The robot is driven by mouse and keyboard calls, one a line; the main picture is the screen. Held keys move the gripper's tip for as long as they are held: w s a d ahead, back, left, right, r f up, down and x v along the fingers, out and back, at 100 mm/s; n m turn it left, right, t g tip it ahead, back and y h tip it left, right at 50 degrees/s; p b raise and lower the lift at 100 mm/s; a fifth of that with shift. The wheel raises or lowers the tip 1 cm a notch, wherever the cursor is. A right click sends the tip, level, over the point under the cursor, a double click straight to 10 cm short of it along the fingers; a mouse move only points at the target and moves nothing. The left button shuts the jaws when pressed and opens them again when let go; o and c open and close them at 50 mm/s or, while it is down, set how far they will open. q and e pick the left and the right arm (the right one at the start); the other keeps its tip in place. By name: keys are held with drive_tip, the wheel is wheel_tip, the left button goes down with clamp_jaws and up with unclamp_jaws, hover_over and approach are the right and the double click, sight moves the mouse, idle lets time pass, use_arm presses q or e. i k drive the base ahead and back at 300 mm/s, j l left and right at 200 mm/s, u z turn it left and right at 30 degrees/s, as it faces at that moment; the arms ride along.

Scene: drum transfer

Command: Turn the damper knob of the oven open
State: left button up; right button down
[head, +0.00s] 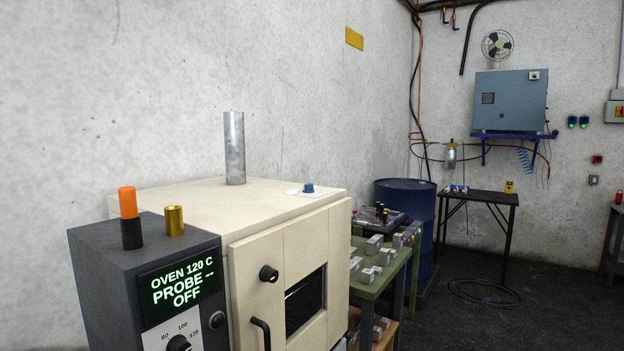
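The cream oven (205,199) stands at the lower left, with a dark grey control box (95,270) on its left side. The box's display (180,283) reads "OVEN 120 C", "PROBE --" and "OFF". A small blue knob (308,188) sits on a white plate on the oven's top, near the right edge; its marking is too small to read. A round black knob (268,273) is on the oven's front, above a black handle (261,331). Which knob is the damper knob is not labelled legibly. A metal flue pipe (234,148) rises from the top. Neither gripper is in view.
An orange-and-black cylinder (128,203) and a brass cylinder (174,220) stand on the control box. A dial (178,344) is cut off below. A green table (377,284) with metal blocks and a blue drum (412,200) stand right of the oven. Open floor lies at right.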

sight(308, 188)
drive_tip(key=i+l+u, duration=0.1)
drive_tip(key=i+l, duration=0.4)
drive_tip(key=i+l+u, duration=0.15)
drive_tip(key=i+l, duration=0.35)
drive_tip(key=i+l+u, duration=0.1)
drive_tip(key=i+l, duration=0.35)
drive_tip(key=l, duration=0.25)
